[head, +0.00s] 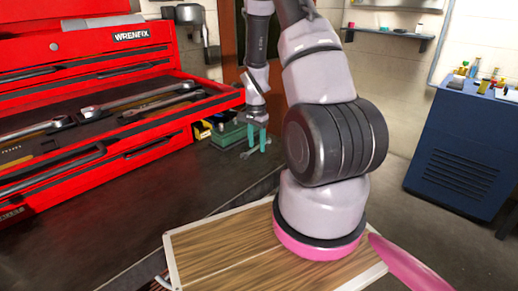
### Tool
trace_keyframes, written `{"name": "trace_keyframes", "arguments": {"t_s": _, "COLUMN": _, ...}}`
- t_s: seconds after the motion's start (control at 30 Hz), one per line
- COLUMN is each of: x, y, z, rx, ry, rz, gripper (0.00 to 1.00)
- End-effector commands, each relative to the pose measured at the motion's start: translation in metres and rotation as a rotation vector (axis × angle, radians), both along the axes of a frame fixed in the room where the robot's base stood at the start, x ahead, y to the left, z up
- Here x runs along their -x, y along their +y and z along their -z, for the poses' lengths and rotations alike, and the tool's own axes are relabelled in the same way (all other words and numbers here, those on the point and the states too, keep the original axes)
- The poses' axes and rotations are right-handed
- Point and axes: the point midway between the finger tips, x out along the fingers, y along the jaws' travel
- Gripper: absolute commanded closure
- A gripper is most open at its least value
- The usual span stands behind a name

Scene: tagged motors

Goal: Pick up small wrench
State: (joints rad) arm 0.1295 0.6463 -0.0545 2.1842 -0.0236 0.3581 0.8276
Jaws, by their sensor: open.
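Several wrenches lie in the open top drawer of the red tool chest at the left. A long silver wrench (130,100) lies slantwise in the drawer. A shorter wrench (155,106) lies just below it, and another wrench (38,129) lies nearer the front left. I cannot tell for sure which one is the small wrench. My gripper (255,147) has teal fingers, points down and is open and empty. In the picture it is to the right of the drawer, in front of a green box.
The red tool chest (107,158) stands on a dark workbench (120,225). A green box (228,135) and small yellow items sit beside the chest. A blue cabinet (460,140) with small objects on top stands at the right. The bench front is clear.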

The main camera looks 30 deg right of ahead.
Motion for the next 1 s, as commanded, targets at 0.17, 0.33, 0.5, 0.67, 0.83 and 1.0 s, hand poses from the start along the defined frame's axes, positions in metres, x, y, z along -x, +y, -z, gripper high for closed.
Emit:
{"name": "trace_keyframes", "arguments": {"t_s": 0.17, "x": -0.0003, "y": 0.0001, "z": -0.0003, "rx": 0.0, "ry": -0.001, "rz": 0.0, "gripper": 0.59}}
{"name": "trace_keyframes", "arguments": {"t_s": 0.33, "x": -0.0003, "y": 0.0001, "z": -0.0005, "rx": 0.0, "ry": 0.0, "rz": -0.001, "gripper": 1.0}}
{"name": "trace_keyframes", "arguments": {"t_s": 0.5, "x": -0.0002, "y": 0.0002, "z": -0.0005, "rx": 0.0, "ry": 0.0, "rz": -0.001, "gripper": 1.0}}
{"name": "trace_keyframes", "arguments": {"t_s": 0.67, "x": -0.0002, "y": 0.0002, "z": -0.0006, "rx": 0.0, "ry": 0.0, "rz": -0.001, "gripper": 1.0}}
{"name": "trace_keyframes", "arguments": {"t_s": 0.83, "x": -0.0002, "y": 0.0002, "z": -0.0006, "rx": 0.0, "ry": 0.0, "rz": -0.001, "gripper": 1.0}}
{"name": "trace_keyframes", "arguments": {"t_s": 1.0, "x": -0.0004, "y": 0.0002, "z": -0.0006, "rx": 0.0, "ry": -0.001, "rz": -0.001, "gripper": 1.0}}
